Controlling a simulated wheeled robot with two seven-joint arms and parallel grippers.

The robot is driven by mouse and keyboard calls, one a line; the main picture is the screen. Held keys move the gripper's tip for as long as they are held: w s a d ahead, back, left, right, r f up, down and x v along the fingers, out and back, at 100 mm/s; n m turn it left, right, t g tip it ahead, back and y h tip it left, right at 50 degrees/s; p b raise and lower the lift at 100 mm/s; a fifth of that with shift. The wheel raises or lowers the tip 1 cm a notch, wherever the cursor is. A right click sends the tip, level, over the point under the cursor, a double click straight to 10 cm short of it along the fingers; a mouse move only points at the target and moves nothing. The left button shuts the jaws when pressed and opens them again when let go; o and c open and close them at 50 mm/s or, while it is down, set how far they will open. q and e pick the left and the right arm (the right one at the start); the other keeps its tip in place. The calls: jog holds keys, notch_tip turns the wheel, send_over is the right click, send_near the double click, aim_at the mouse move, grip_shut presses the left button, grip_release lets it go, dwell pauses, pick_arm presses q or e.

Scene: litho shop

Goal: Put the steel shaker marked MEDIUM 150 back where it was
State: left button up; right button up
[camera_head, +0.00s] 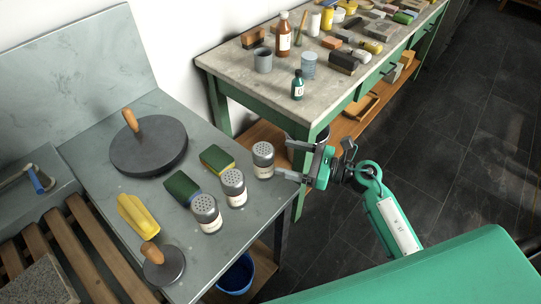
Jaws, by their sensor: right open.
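Three steel shakers with perforated lids and pale labels stand upright in a slanting row on the grey bench: a near one (206,214), a middle one (233,188) and a far one (263,160). The label print is too small to read, so I cannot tell which is MEDIUM 150. My right gripper (285,160) is open at the bench's right edge, its fingertips just right of the far shaker. I cannot tell whether they touch it. My left gripper is not in view.
Two green-yellow sponges (216,158) (182,188) lie beside the shakers. A large dark disc with a wooden handle (149,146), a smaller one (163,265) and a yellow object (137,215) are to the left. A crowded worktable (225,69) stands behind; a blue bucket (236,275) is below.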

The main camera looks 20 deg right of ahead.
jog(key=shift+v, duration=1.5)
jog(key=w+d+f+m+t+h, duration=0.2)
jog(key=d+f+m+t+h, duration=0.1)
jog(key=f+m, duration=0.55)
jog(key=w+d+f+m+t+h, duration=0.1)
jog(key=d+f+m+t+h, duration=0.15)
jog(key=f+m, duration=0.6)
jog(key=s+d+f+m+g+h, duration=0.1)
jog(key=s+f+m+h, duration=0.3)
jog(key=f+m, duration=0.45)
jog(key=s+d+f+m+g+h, duration=0.25)
jog(key=f+m, duration=0.35)
jog(key=f, duration=0.6)
jog(key=s+a+f+m+g+h, duration=0.1)
jog(key=s+f+m+g+h, duration=0.4)
jog(key=s+f, duration=1.15)
jog(key=s+a+f+m+g+y, duration=0.1)
jog(key=s+f+m+g, duration=0.1)
jog(key=s, duration=0.7)
jog(key=s+a+f+m+g+y, duration=0.1)
jog(key=s+a+f+m+g, duration=0.1)
jog(key=s+f+m, duration=0.3)
jog(key=s+m+g, duration=0.1)
jog(key=s, duration=0.3)
jog(key=shift+a+g, duration=0.2)
jog(key=shift+g, duration=0.1)
